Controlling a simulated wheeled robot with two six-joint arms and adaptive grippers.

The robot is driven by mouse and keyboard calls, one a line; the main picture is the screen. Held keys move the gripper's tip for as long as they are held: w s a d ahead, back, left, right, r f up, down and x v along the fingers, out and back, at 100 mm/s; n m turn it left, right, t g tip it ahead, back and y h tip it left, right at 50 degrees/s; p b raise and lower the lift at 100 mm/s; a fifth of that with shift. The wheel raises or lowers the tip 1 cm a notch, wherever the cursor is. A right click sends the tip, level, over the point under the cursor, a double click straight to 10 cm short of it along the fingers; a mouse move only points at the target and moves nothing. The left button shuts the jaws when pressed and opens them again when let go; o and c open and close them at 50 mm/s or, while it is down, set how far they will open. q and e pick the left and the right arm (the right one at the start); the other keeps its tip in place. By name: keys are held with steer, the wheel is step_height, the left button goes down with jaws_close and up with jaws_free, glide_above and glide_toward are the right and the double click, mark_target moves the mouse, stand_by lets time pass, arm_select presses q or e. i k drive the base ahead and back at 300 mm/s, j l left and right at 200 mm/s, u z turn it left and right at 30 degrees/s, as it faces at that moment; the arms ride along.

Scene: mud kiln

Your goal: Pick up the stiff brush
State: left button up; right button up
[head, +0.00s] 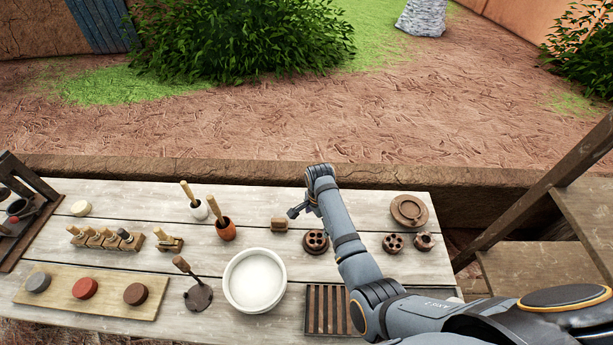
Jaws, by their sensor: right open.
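I cannot tell for sure which item is the stiff brush. A small wooden piece with an upright grip (169,242) stands at the right end of a row of small wooden-handled pieces (100,238) and may be it. A small brown block (279,225) lies mid-table and could also be a brush. My right gripper (303,209) is open, above the table's far part, just right of the brown block and apart from it. Its fingers look empty. My left gripper is out of view.
A white bowl (229,281), a dark disc with an upright handle (198,298), two cups with sticks (226,231) and a board with round cakes (60,303) stand left. A slatted rack (316,311) and round holed pieces (392,244) lie near my right arm.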

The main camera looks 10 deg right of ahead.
mark_target(278, 224)
steer(key=k, duration=1.5)
